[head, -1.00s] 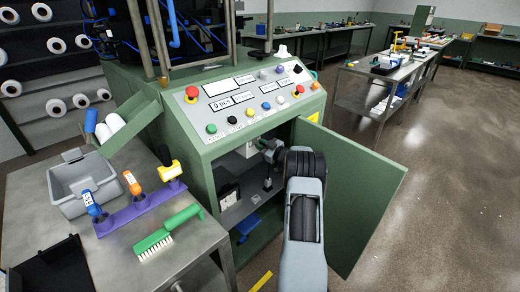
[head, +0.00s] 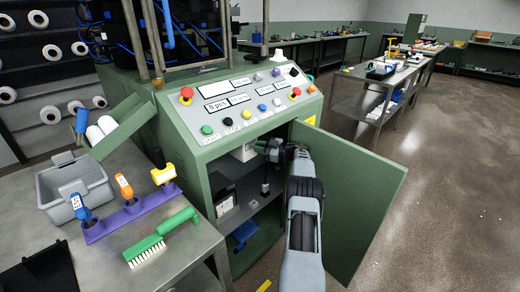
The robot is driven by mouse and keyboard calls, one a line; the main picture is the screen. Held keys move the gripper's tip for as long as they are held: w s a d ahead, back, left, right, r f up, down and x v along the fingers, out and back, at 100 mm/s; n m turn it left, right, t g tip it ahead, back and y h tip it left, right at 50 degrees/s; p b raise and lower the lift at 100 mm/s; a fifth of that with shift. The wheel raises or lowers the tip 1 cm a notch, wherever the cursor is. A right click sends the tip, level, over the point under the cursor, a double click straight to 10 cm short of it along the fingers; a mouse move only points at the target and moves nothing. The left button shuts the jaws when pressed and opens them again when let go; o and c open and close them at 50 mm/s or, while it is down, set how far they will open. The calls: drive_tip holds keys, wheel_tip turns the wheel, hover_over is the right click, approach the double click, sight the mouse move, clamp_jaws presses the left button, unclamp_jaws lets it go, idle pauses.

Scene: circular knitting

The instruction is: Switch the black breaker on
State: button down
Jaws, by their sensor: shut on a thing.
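The green machine cabinet (head: 190,165) stands open, with its door (head: 365,200) swung out to the right. My arm reaches into the opening from the front. My gripper (head: 262,147) is inside, high up, at the right side of a pale box (head: 243,152). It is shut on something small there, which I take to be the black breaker. The breaker itself, its lever position and the contact are hidden by the dark gripper and the shade. Below, a small dark fitting (head: 265,188) stands on the inner shelf, and a black-and-white unit (head: 226,204) is at the left.
The sloping panel above carries coloured buttons and a red emergency knob (head: 187,93). The open door is close to the right of my arm. At left, a metal table (head: 190,245) holds a grey bin (head: 95,185), a purple tool rack (head: 130,215) and a green brush (head: 160,238).

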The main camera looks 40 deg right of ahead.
drive_tip(key=shift+r, duration=0.1)
drive_tip(key=c, duration=1.1)
unclamp_jaws()
drive_tip(key=shift+o, duration=0.2)
drive_tip(key=shift+r+h+p, duration=0.1)
drive_tip(key=shift+h+p, duration=0.2)
